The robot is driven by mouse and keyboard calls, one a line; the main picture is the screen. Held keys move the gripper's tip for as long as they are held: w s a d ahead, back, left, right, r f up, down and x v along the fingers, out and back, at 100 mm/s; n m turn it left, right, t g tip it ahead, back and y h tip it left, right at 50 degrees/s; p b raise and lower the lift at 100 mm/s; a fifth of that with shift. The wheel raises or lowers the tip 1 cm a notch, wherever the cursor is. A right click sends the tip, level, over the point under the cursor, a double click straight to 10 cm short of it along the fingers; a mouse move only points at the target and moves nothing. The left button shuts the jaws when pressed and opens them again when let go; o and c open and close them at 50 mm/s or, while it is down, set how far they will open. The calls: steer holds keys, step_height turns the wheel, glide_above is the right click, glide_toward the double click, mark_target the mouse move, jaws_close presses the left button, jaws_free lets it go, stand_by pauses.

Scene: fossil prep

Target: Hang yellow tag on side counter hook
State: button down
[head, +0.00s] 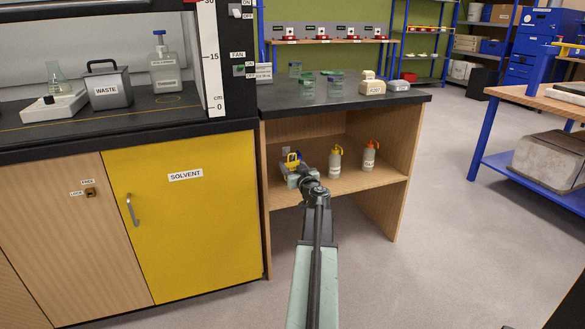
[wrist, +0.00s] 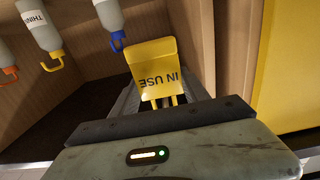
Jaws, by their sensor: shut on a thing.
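The lettering appears upside down in the wrist view. In the head view, my gripper (head: 298,172) is at the left side of the open shelf bay under the dark side counter (head: 345,97), with the small yellow tag (head: 293,159) at its tip. I cannot make out the hook in either view.
Wash bottles with a yellow cap (head: 336,161) and an orange cap (head: 370,157) stand on the shelf (head: 350,184). A blue-capped bottle (wrist: 109,15) is close to the tag. The yellow solvent cabinet (head: 190,225) borders the bay on the left.

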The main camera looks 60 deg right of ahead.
stand_by(0.3)
steer(key=shift+w+d, duration=0.35)
steer(key=shift+w, duration=0.1)
steer(key=shift+c, duration=2.3)
jaws_free()
steer(key=shift+s+a, duration=0.1)
steer(key=v, duration=0.7)
steer(key=shift+s+a, duration=0.25)
steer(key=shift+s, duration=0.05)
